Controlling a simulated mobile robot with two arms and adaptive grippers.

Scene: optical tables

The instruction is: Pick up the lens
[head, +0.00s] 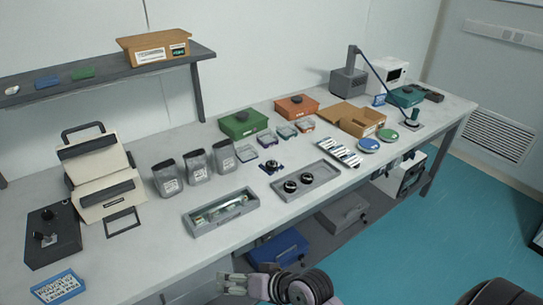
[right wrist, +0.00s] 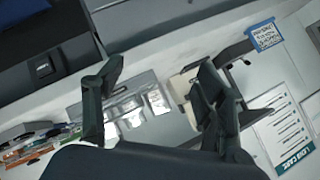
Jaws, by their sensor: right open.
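Two small dark round pieces with shiny tops, which look like lenses, sit in a shallow grey tray (head: 322,186) near the table's front edge: one lens (head: 290,186) at left, another lens (head: 306,178) at right. I cannot tell which one is meant. My right gripper (head: 232,284) is low in front of the table, apart from all of these. In the right wrist view its two fingers (right wrist: 158,78) are spread, with nothing between them. My left gripper is not in view.
A long grey box (head: 221,213) with a glassy item lies left of the tray.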

